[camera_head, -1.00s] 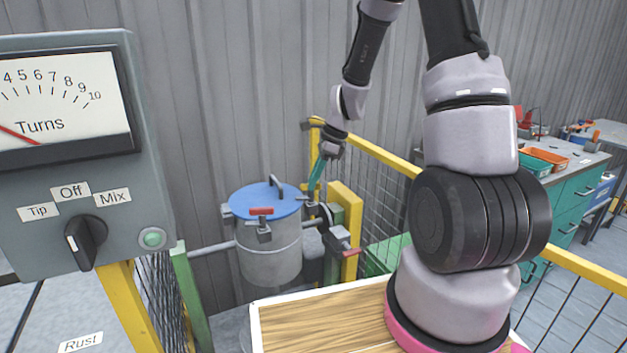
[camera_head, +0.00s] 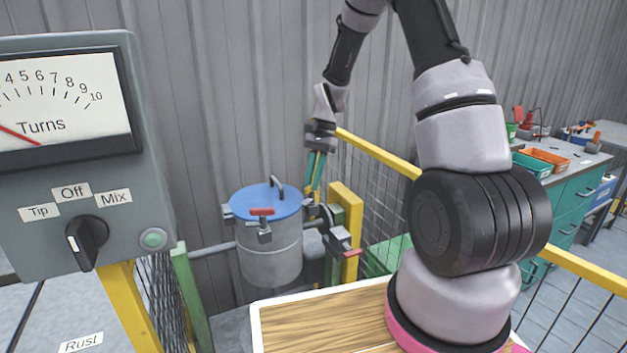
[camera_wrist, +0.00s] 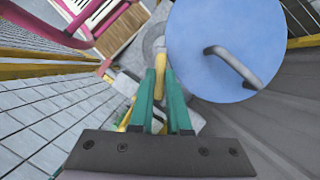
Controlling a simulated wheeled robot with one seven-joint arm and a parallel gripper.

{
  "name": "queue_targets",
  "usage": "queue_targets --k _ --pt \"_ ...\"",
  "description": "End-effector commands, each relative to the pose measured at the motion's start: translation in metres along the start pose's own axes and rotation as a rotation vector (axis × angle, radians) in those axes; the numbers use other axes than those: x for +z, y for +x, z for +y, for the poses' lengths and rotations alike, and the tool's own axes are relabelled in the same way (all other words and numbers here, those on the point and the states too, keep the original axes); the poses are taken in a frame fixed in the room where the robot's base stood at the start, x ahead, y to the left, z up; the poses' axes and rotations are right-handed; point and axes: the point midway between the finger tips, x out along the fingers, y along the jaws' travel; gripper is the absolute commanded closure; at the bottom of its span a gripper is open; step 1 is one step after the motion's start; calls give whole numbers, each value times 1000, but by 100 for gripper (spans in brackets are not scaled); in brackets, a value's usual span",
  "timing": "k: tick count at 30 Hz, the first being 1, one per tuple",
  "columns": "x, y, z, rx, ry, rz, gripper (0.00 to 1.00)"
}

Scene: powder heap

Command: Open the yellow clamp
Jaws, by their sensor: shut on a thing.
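The metal drum (camera_head: 270,258) has a round blue lid (camera_head: 255,203) with a dark grey handle. The lid also shows in the wrist view (camera_wrist: 215,45). The yellow clamp (camera_wrist: 160,80) shows as a yellow bar beside the lid's edge, between my teal fingers. My gripper (camera_wrist: 162,76) is shut on this bar and points down beside the drum. In the head view, my gripper (camera_head: 311,190) is at the lid's right side; the clamp is hard to tell from the yellow frame there.
A red-handled clamp (camera_head: 262,212) is at the drum's front. Another red handle (camera_head: 350,252) is on the mount at right. A yellow guard rail (camera_head: 380,154) runs behind. A control box (camera_head: 75,180) with a dial stands at left; its knob points towards Tip.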

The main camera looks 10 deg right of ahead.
Motion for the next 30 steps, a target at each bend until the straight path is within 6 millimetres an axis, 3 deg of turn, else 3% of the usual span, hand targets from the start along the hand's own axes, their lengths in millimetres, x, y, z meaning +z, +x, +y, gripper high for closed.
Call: queue_targets --k 15,30 --pt "0 -1 -4 160 -388 3 100" --pt "1 -1 -4 213 -517 2 100"
